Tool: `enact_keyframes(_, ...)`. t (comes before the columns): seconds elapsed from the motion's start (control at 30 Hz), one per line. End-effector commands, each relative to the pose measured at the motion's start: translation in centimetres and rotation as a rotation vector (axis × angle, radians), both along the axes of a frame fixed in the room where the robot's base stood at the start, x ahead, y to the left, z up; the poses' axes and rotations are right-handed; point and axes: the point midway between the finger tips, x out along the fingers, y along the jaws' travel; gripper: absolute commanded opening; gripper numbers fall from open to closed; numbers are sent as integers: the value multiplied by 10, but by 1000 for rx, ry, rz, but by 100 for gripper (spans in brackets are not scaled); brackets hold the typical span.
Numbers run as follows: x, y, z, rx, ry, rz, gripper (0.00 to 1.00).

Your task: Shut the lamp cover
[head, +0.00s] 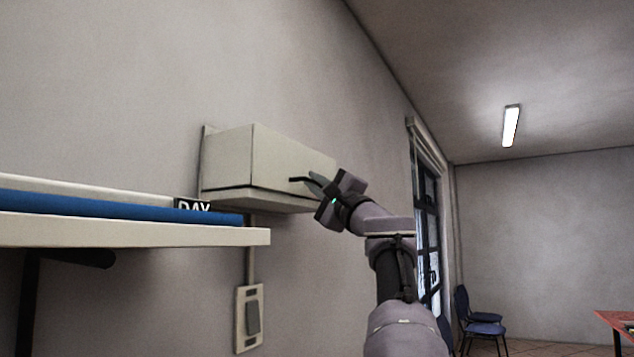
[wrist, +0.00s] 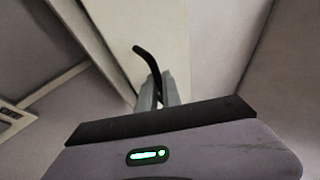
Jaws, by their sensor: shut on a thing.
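The lamp cover (head: 275,155) is a pale cream box on the wall, seen from its left end and front in the head view. A dark line runs along its lower edge, above a thin base (head: 245,201); I cannot tell how far it stands open. A dark curved handle (head: 297,180) sticks out at its front. My gripper (head: 313,182) is shut on this handle, at the right part of the box. In the wrist view the fingers (wrist: 158,88) pinch the lower end of the black handle (wrist: 146,55), with the pale cover (wrist: 120,30) behind it.
A white shelf (head: 120,232) with a blue strip and a dark "DAY" sign (head: 192,206) juts out at the left, below the box. A switch (head: 249,318) is on the wall beneath. A dark-framed door (head: 428,230) and blue chairs (head: 480,327) are at the right.

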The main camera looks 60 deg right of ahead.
Motion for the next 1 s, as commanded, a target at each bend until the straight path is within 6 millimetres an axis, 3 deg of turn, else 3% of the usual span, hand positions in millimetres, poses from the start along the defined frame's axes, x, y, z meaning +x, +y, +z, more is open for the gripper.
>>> enact_keyframes(0.03, 1, 1, 0, 1, 0, 3, 0)
enact_keyframes(0.1, 1, 1, 0, 1, 0, 3, 17)
enact_keyframes(0.47, -9, 4, -9, 1, 0, 0, 17)
enact_keyframes(1.0, -129, 49, -74, 0, -4, -3, 17)
